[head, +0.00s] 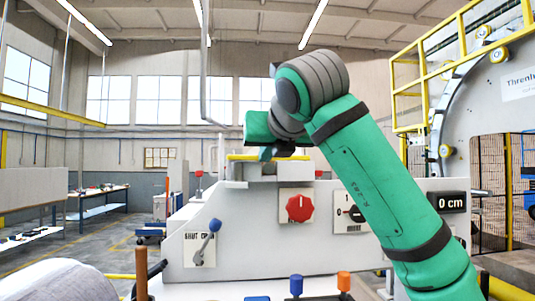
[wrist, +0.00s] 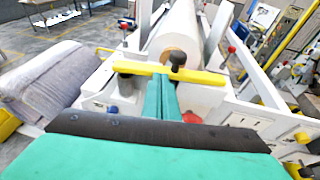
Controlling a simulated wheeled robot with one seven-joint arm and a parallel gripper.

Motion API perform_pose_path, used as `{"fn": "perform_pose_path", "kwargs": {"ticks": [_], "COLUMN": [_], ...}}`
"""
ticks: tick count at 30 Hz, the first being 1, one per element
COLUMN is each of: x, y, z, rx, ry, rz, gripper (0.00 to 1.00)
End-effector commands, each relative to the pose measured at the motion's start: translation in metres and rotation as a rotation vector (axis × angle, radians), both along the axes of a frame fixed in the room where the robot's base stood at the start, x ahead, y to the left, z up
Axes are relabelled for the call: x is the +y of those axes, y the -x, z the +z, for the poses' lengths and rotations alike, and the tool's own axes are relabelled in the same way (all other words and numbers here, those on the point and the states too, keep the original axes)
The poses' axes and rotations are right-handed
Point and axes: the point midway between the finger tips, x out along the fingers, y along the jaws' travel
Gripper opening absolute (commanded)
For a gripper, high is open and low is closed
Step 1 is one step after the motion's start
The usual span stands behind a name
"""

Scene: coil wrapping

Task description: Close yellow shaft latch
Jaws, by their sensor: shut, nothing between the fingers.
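The yellow shaft latch (head: 268,157) is a flat bar lying across the top of a white block on the machine. In the head view my gripper (head: 266,153) is small and dark above the bar.
The machine's white front panel carries a red knob (head: 300,208), a lever (head: 208,240) and a 0 cm display (head: 452,202). A grey padded roll (wrist: 52,80) lies to the left. White uprights flank the roll. Yellow railings stand at the right.

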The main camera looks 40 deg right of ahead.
Motion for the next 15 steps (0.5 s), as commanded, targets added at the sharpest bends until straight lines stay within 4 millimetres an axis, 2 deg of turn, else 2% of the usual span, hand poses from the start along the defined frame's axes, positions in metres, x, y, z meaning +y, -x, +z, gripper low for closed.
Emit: {"fn": "perform_pose_path", "kwargs": {"ticks": [15], "x": [0.0], "y": [-0.01], "z": [0.0], "rx": [0.0], "ry": [-0.001], "rz": [0.001], "gripper": [0.0]}}
